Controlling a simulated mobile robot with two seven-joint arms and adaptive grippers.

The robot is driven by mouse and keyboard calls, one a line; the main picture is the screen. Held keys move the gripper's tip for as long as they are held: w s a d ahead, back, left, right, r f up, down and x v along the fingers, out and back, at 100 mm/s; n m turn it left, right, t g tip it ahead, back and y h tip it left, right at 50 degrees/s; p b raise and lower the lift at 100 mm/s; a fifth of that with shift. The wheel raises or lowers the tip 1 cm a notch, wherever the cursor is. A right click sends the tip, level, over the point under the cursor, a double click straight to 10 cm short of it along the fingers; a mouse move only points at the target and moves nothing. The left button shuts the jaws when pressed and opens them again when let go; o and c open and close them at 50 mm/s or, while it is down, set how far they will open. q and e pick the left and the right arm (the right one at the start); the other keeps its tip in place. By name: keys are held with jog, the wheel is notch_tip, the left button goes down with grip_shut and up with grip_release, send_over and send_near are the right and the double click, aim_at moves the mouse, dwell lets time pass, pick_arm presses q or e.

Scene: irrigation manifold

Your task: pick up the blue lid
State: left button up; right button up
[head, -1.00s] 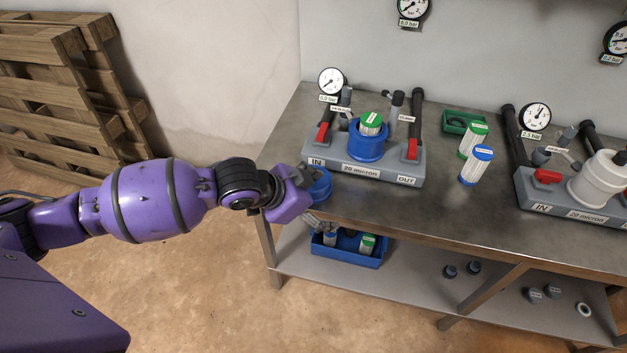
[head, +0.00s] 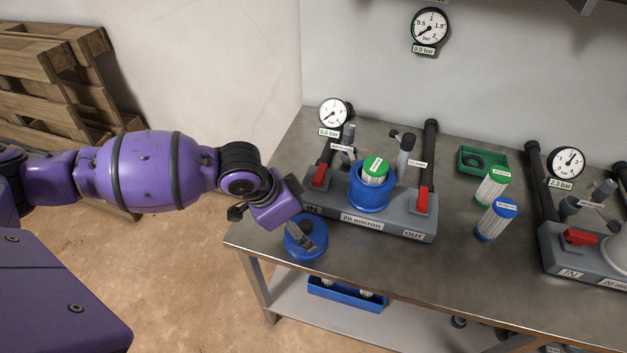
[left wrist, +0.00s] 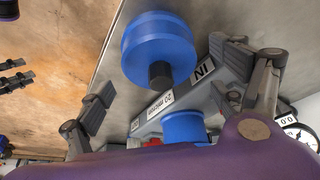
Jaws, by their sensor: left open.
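The blue lid (head: 305,255) lies on the bench top near its left front corner, left of the 20 micron unit. It is a wide round blue piece, and it also shows in the left wrist view (left wrist: 158,38), with a dark knob (left wrist: 160,75) standing toward the camera. My left gripper (head: 297,231) is over the lid and partly hides it in the head view. In the left wrist view its fingers are spread wide, with the lid's knob in the gap between them. It is open and holds nothing. I cannot tell whether a finger touches the lid.
The 20 micron unit (head: 361,222), with a blue housing (head: 369,195) and red handles, stands close to the right. Blue-capped (head: 495,220) and green-capped (head: 491,188) cartridges and a green tray (head: 467,165) are farther right. A blue bin (head: 345,296) is on the lower shelf.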

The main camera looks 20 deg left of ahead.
aim_at(306, 232)
pick_arm(q)
jog(key=shift+d+f, duration=0.3)
jog(key=shift+f, duration=0.55)
jog(key=x, duration=0.3)
jog(key=shift+w+f, duration=0.25)
jog(key=shift+f, duration=0.1)
jog(key=shift+d+f, duration=0.1)
jog(key=shift+f, duration=0.1)
jog(key=c, duration=1)
jog(key=shift+c, duration=0.3)
pick_arm(e)
jog(key=shift+s+d+f, duration=0.15)
jog(key=shift+s+d, duration=0.1)
jog(key=shift+s, duration=0.2)
pick_arm(q)
jog(key=shift+r, duration=0.1)
